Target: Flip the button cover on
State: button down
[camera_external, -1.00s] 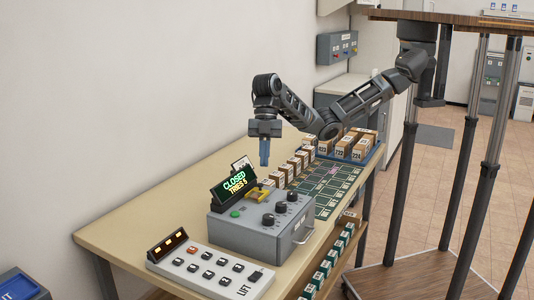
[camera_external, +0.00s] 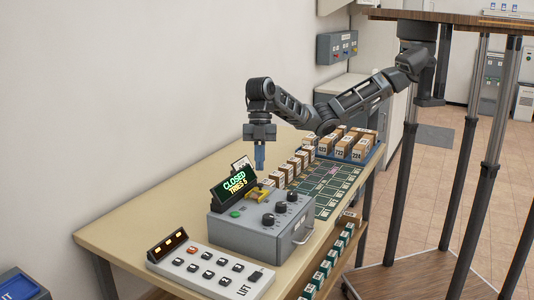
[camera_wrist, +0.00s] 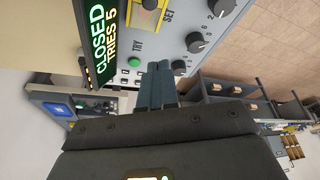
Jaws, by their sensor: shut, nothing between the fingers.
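A grey control box (camera_external: 250,236) stands on the bench with a yellow button cover (camera_external: 259,193) on its top, behind the knobs and right of the lit display. I cannot tell clearly whether the cover is raised or lowered. My gripper (camera_external: 259,168) points down with its blue-grey fingers closed and empty. It hangs above the cover area, apparently apart from it. The fingers also show in the wrist view (camera_wrist: 160,68).
The display (camera_external: 234,186) reads CLOSED, TRIES 5. A green TRY button (camera_external: 235,213) and black knobs (camera_external: 280,207) sit on the box. A keypad panel (camera_external: 212,270) lies in front. Small numbered boxes (camera_external: 300,160) stand behind. The bench's left side is clear.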

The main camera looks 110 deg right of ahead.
send_over(260, 195)
jog(key=a, duration=0.2)
jog(key=f, duration=0.5)
jog(key=shift+w+p, duration=0.3)
jog(key=shift+p, duration=0.05)
jog(key=d, duration=0.1)
jog(key=d+f+p, duration=0.1)
jog(key=shift+s+d, duration=0.35)
jog(key=shift+s, duration=0.05)
jog(key=shift+s+d+f, duration=0.15)
jog(key=shift+d+f, duration=0.1)
jog(key=shift+d, duration=0.15)
jog(key=s+d+p, duration=0.2)
jog(key=s+d, duration=0.1)
jog(key=shift+s+d+r+p, duration=0.1)
jog(key=shift+p, duration=0.25)
jog(key=shift+s+d, duration=0.3)
jog(key=shift+d, duration=0.05)
